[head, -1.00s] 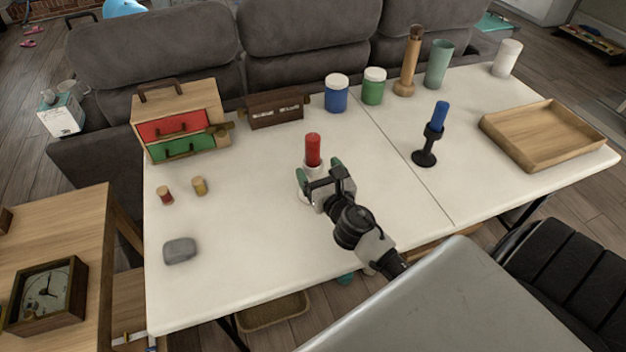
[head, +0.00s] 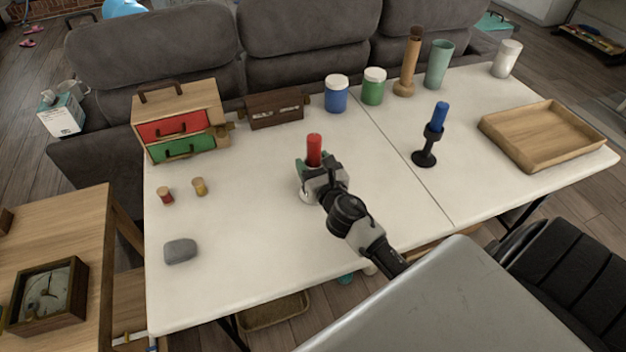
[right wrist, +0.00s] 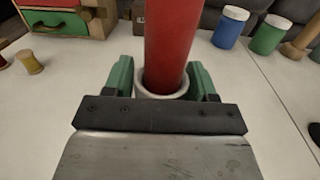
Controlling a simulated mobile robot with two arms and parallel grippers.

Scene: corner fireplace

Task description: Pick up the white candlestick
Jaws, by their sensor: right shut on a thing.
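The white candlestick (head: 305,196) stands upright on the white table, with a red candle (head: 314,149) in its cup. My right gripper (head: 313,170) is shut on the candlestick just below the candle and hides most of its stem. In the right wrist view, the candlestick's white cup rim (right wrist: 146,94) shows between the two green fingers (right wrist: 162,85), with the red candle rising from it. The base appears to be at the table top; I cannot tell whether it touches. My left gripper is not in view.
A black candlestick (head: 424,158) with a blue candle stands to the right, near a wooden tray (head: 490,128). Blue (head: 336,98) and green (head: 374,90) jars stand behind. A small drawer chest (head: 150,106), spools (head: 199,187) and a grey stone (head: 180,251) are left. The front middle is clear.

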